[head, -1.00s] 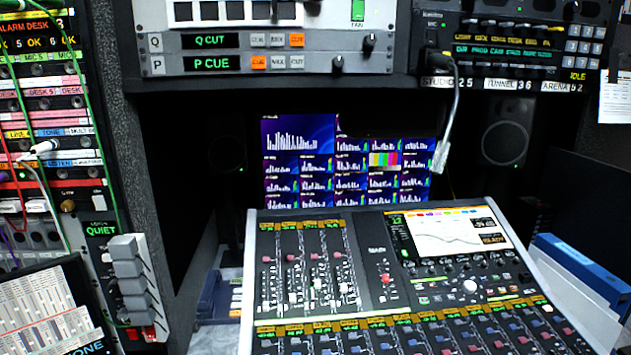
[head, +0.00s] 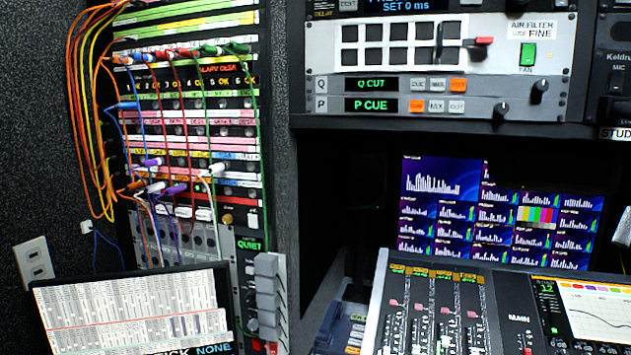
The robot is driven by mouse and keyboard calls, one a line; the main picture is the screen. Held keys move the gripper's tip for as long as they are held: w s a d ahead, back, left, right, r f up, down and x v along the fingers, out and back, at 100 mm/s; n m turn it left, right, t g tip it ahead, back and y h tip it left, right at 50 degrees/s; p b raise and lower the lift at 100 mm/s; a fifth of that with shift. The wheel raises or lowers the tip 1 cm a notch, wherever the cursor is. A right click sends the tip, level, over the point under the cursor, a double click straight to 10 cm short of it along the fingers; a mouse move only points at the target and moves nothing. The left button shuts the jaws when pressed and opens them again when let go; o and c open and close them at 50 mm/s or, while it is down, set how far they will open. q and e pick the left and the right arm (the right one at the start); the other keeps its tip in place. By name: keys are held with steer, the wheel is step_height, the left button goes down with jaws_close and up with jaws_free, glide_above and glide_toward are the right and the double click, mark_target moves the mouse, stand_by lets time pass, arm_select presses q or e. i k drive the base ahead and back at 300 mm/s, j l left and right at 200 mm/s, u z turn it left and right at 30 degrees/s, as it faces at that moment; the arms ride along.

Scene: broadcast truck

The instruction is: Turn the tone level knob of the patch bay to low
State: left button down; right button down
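The patch bay (head: 190,150) is a tall rack panel left of centre, with several rows of jacks, coloured label strips and plugged cables. A small brass-coloured knob (head: 227,219) sits at its lower right, with a white block beside it; the lettering around it is too small to read, and I cannot tell its setting. Below and right of it a small green-lettered display (head: 249,245) reads QUIET. Neither of my grippers is in view.
Orange and yellow cables (head: 80,110) loop out on the left. A tilted screen (head: 135,310) stands before the lower patch bay. A stack of grey lever-like blocks (head: 268,300) juts out beside it. A mixing console (head: 500,315) is at the lower right.

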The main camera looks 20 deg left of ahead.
mark_target(250, 297)
steer(key=u, duration=1.3)
